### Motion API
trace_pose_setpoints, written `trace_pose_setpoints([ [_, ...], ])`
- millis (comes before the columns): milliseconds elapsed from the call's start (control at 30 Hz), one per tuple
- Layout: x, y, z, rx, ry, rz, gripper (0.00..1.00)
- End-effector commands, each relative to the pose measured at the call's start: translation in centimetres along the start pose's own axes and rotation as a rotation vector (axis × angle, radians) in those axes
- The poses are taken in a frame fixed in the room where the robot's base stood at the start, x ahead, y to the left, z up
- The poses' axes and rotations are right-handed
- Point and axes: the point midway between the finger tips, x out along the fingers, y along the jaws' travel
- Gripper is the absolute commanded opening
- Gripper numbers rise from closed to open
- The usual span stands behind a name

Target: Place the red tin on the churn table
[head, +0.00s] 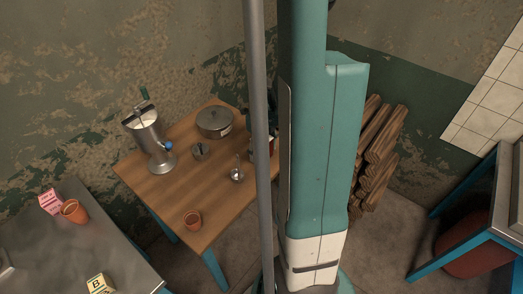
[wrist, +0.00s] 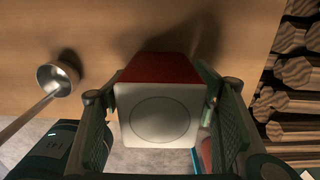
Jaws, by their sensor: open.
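The red tin (wrist: 160,68), with a pale square lid marked by a ring, is between the two fingers of my gripper (wrist: 160,90) in the wrist view. The fingers are open, one on each side of the tin, and I cannot tell whether either touches it. The tin is at the edge of the wooden table (wrist: 120,25); its base is hidden. In the head view the column hides most of the gripper and tin. The same wooden table (head: 150,190) carries a metal churn-like machine (head: 149,140) with a blue knob.
The ladle's cup (wrist: 58,78) is left of my gripper. A metal table (head: 70,245) is at lower left; stacked logs (head: 378,140) are behind.

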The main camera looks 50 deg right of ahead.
Motion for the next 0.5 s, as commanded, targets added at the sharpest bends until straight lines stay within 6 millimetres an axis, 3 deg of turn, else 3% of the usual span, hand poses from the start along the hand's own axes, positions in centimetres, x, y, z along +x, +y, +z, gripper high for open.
trace_pose_setpoints([
  [500, -5.3, 0.0, -0.1, 0.000, 0.000, 0.000, 0.58],
])
